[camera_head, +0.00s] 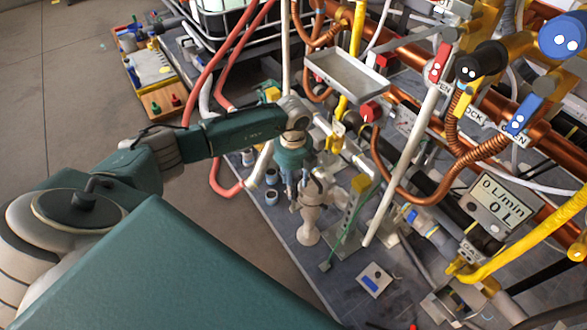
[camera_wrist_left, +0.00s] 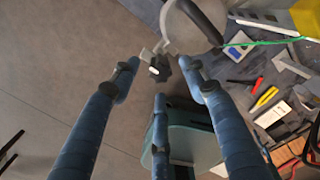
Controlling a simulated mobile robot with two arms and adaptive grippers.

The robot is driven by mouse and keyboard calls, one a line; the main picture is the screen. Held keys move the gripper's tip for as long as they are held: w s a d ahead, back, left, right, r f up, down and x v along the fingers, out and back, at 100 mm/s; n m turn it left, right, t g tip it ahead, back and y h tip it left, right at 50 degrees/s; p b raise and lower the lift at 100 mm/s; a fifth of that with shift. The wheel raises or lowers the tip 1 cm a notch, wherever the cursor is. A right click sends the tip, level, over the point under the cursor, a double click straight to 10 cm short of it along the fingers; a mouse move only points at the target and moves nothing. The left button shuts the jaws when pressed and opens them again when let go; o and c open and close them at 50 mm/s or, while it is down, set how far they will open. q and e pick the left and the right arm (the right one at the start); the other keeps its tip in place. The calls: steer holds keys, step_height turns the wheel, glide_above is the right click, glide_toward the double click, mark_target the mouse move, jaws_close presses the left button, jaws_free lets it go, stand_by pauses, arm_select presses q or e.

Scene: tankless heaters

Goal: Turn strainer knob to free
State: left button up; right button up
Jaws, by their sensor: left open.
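My left gripper (camera_head: 298,190) hangs over the dark bench in the head view, pointing down. In the left wrist view my left gripper (camera_wrist_left: 160,78) has its blue-grey fingers spread open and empty. A small dark lobed knob (camera_wrist_left: 158,68) with a white mark shows between and beyond the fingertips; it looks like the strainer knob. A pale grey fitting is beside it. In the head view a pale upright fitting (camera_head: 309,225) stands just below the fingers; the knob is not clear there. Contact between fingers and knob cannot be told. My right gripper is not in view.
A white sloping pipe (camera_head: 405,160), copper pipes and yellow tubing crowd the right side. A metal tray (camera_head: 346,74) sits above and behind the gripper. Bare floor (camera_head: 75,100) lies to the left.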

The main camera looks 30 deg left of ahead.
mark_target(294, 189)
arm_select(q)
step_height(294, 189, up, 8)
steer(key=shift+r, duration=0.25)
stand_by(0.5)
